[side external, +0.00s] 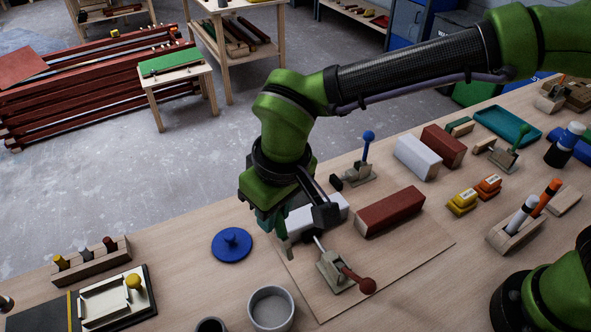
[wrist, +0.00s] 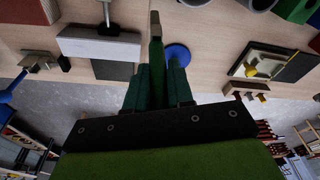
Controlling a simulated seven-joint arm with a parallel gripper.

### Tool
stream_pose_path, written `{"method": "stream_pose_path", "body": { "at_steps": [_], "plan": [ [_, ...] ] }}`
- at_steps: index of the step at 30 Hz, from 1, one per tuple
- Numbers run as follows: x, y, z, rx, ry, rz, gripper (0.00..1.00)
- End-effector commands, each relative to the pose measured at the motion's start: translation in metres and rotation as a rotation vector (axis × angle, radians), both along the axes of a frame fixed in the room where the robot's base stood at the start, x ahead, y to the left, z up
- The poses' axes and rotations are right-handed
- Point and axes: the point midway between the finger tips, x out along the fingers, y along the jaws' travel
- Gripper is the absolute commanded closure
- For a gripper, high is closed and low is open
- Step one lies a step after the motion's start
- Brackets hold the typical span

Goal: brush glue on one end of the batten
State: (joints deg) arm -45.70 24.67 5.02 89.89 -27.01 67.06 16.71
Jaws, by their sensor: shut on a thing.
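My gripper (side external: 284,238) is low over the bench, at the left end of a white batten (side external: 335,210). In the wrist view it is shut on a narrow green piece with a tan tip, which looks like the brush (wrist: 155,28). Its tip points down beside the white batten (wrist: 122,48); I cannot tell whether they touch.
A red-handled clamp (side external: 338,272) stands close in front of my gripper. A blue-handled clamp (side external: 358,172) stands behind the white batten. More blocks (side external: 417,158), yellow and orange pieces (side external: 462,202) and a marker holder (side external: 516,235) fill the right. A dark-based tray (side external: 110,299) lies left.

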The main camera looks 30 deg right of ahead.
Motion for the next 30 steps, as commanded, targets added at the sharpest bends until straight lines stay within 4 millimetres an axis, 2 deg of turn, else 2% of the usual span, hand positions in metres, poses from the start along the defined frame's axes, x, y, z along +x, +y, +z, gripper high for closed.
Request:
{"method": "stream_pose_path", "body": {
  "at_steps": [1, 3, 7, 13, 17, 30],
  "plan": [
    [-0.013, 0.017, -0.004, -0.005, 0.011, -0.012, 1.00],
    [-0.025, 0.033, -0.007, -0.009, 0.024, -0.049, 1.00],
    [-0.039, 0.050, -0.007, -0.014, 0.054, -0.158, 1.00],
    [-0.040, 0.048, -0.001, -0.019, 0.111, -0.327, 1.00],
    [-0.040, 0.048, -0.006, -0.023, 0.131, -0.339, 1.00],
    [-0.040, 0.048, -0.048, -0.023, 0.131, -0.337, 1.00]
  ]
}}
